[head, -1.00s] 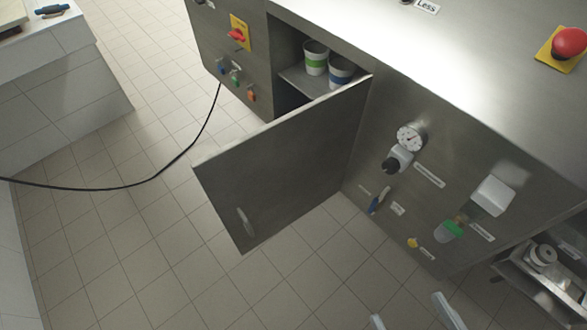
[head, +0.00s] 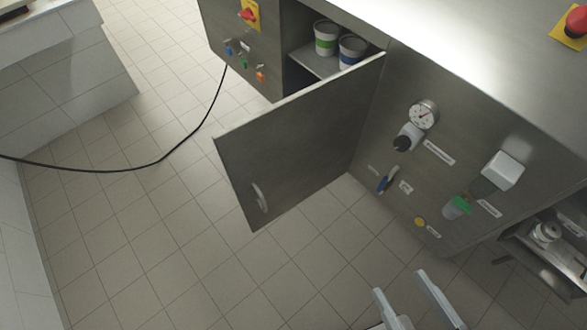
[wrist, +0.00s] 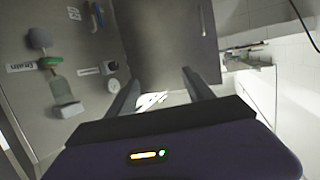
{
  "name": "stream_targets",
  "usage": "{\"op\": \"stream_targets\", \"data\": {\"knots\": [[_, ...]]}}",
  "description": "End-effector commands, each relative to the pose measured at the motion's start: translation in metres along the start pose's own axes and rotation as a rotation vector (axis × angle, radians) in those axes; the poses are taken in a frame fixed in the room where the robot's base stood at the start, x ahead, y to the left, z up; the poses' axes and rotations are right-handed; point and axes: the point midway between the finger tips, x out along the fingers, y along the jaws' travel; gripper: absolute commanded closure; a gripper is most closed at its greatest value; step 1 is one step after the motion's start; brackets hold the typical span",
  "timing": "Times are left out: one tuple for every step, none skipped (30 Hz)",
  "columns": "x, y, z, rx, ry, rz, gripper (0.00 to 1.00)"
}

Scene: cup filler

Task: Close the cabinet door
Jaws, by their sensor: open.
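The cabinet door (head: 300,145) is a grey metal panel. It stands wide open, swung out from the machine front, hinged at its right edge in the head view. Its pale curved handle (head: 261,197) is near the lower free edge. The door also shows as a dark panel ahead in the wrist view (wrist: 170,40). The open cabinet (head: 300,55) holds a green-banded cup (head: 326,38) and a blue-banded cup (head: 351,52) on a shelf. My gripper (head: 399,284) is open and empty at the bottom of the head view, apart from the door.
Right of the door, the machine front carries a gauge (head: 423,114), a knob, valves and a white box (head: 502,169). A black cable (head: 165,157) crosses the left side. A white counter (head: 65,65) stands at the far left. Tiled floor around the door is clear.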

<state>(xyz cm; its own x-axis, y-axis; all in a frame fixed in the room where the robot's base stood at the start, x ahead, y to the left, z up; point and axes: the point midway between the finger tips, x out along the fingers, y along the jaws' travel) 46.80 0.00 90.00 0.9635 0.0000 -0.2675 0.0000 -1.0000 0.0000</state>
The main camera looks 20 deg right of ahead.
Motion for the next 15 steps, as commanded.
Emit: {"op": "stream_targets", "data": {"knots": [[0.000,0.000,0.000,0.000,0.000,0.000,0.51],[0.000,0.000,0.001,0.000,0.000,-0.002,0.57],[0.001,-0.001,0.002,-0.002,0.003,-0.009,0.65],[0.004,-0.003,0.002,-0.005,0.010,-0.018,0.71],[0.009,-0.005,0.002,-0.007,0.023,-0.030,0.76],[0.015,-0.009,0.001,-0.009,0.043,-0.048,0.84],[0.022,-0.013,0.002,-0.010,0.058,-0.065,0.90],[0.029,-0.018,0.005,-0.004,0.072,-0.083,0.96],[0.039,-0.025,0.011,0.013,0.092,-0.111,1.00],[0.048,-0.032,0.015,0.036,0.107,-0.134,1.00],[0.057,-0.039,0.020,0.070,0.122,-0.159,1.00],[0.069,-0.049,0.027,0.126,0.140,-0.192,1.00],[0.078,-0.056,0.032,0.177,0.150,-0.217,1.00],[0.087,-0.064,0.037,0.232,0.158,-0.243,1.00],[0.099,-0.075,0.043,0.312,0.166,-0.278,1.00]]}}
